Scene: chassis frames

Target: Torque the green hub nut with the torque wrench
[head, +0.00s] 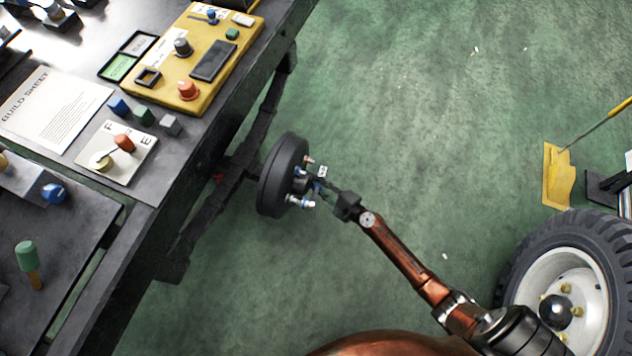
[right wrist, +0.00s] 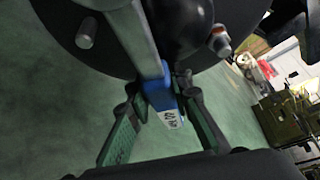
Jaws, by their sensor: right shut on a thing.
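My right gripper (head: 324,188) is at the right-hand face of the black round hub (head: 283,176) in the head view. In the right wrist view the right gripper (right wrist: 161,94) is shut on the torque wrench (right wrist: 144,40), around its blue part, with a white label below. The wrench's grey bar runs up across the hub's face. A bare stud (right wrist: 86,34) shows left of the bar, and a stud with an orange ring (right wrist: 220,41) shows right of it. I cannot make out the green hub nut; the wrench and gripper cover part of the hub. My left gripper is not in view.
A dark workbench (head: 225,115) on the left holds a yellow control panel (head: 215,80), a build sheet (head: 50,110) and small coloured blocks. A wheel with a black tyre (head: 520,250) stands at lower right. Green floor (head: 420,100) between them is mostly clear.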

